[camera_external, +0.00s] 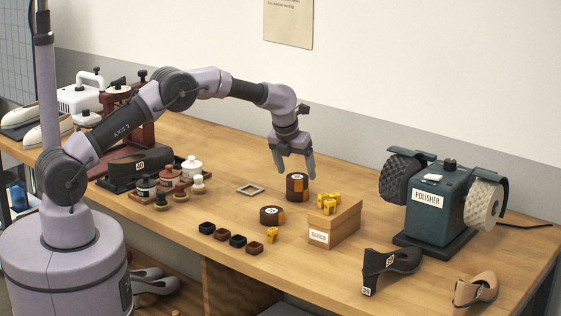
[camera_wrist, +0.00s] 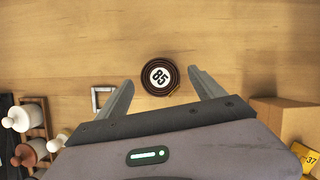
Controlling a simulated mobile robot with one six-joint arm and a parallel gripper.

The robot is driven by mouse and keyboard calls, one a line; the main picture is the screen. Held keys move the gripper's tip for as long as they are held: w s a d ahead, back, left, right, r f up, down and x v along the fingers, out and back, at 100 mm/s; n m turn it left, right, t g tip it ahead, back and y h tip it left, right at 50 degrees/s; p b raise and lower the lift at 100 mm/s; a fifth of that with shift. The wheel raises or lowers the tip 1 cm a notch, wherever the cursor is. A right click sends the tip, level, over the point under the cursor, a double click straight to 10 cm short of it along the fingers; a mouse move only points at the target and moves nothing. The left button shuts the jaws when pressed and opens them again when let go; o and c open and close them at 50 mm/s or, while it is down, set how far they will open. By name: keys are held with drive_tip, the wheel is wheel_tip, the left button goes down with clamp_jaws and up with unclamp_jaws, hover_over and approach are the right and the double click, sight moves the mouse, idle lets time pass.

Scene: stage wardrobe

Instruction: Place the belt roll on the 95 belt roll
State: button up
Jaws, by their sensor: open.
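A dark brown belt roll (camera_external: 297,188) with an orange-tan patch stands on the bench under my gripper (camera_external: 296,170). It is taller than the other roll and looks like one roll stacked on another, though I cannot see a clear seam. In the wrist view its top roll (camera_wrist: 160,76) shows a white label reading 85. My gripper is open; its fingers (camera_wrist: 161,79) lie to either side of the roll in that view, with gaps. A second, low belt roll (camera_external: 272,215) sits nearer the front, its label too small to read; I cannot see it in the wrist view.
A wooden box (camera_external: 334,226) with yellow pieces on top stands close to the right. A flat grey frame (camera_external: 250,189) lies to the left. Several small dark boxes (camera_external: 221,235) are in front. The polisher (camera_external: 438,208) is farther right. Bottles (camera_external: 192,168) stand on the left.

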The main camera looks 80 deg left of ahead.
drive_tip(key=s+d+r+n+p, duration=0.1)
drive_tip(key=s+d+r+n, duration=0.1)
drive_tip(key=d+r, duration=0.45)
drive_tip(key=s+d+r+n+p, duration=0.15)
drive_tip(key=d+r, duration=0.25)
drive_tip(key=r, duration=0.6)
drive_tip(key=s+d+r+n+t, duration=0.2)
drive_tip(key=s+d+r+n, duration=0.4)
drive_tip(key=s+d+r, duration=0.45)
drive_tip(key=s+d+f+n+t+h, duration=0.1)
drive_tip(key=s+d+n, duration=0.5)
drive_tip(key=s+d, duration=0.6)
drive_tip(key=s+d+f+n+b, duration=0.1)
drive_tip(key=s+f+n, duration=0.4)
drive_tip(key=s, duration=0.5)
wheel_tip(320, 180, down, 2)
drive_tip(key=shift+s+f+h+b, duration=0.1)
drive_tip(key=shift+s+h+b, duration=0.25)
drive_tip(key=shift+b, duration=0.55)
